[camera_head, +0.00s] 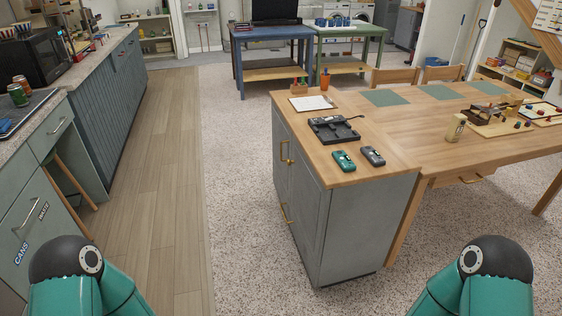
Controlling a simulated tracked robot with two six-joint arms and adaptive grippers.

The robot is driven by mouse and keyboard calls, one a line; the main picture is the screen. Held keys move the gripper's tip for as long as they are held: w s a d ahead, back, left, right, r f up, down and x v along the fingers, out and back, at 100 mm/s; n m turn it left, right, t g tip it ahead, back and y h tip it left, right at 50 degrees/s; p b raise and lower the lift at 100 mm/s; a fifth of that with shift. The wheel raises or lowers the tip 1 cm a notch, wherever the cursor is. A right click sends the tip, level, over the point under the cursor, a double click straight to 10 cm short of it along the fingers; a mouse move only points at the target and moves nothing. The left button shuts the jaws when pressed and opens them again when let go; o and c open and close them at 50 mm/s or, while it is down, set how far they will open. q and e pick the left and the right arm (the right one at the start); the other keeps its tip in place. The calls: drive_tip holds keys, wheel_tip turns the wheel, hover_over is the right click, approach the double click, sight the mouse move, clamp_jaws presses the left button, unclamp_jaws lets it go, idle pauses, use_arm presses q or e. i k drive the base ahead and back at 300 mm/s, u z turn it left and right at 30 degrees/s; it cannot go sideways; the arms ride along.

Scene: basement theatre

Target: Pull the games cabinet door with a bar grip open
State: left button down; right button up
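A grey cabinet (366,222) with a wooden top stands in the middle of the head view. Its left face carries panelled fronts (308,212) that look closed. A brass bar grip (283,150) sits high on this face, with a small brass knob (291,161) beside it. Another brass bar grip (286,213) sits lower down. I cannot tell which front is the games door. Only upper parts of my two teal arms show, at the bottom left and bottom right. Both my grippers are out of view, and nothing of mine touches the cabinet.
The cabinet top holds a clipboard (311,103), a black tray (334,129) and two handheld devices (343,160). A wooden table (450,150) adjoins on the right. Grey-green counter units (42,215) stand on the left. Plank floor (165,170) and carpet (240,200) between are clear.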

sight(282, 135)
drive_tip(key=z, duration=0.15)
drive_tip(key=k, duration=0.15)
drive_tip(key=u, duration=0.95)
drive_tip(key=i, duration=2.4)
drive_tip(key=z, duration=0.45)
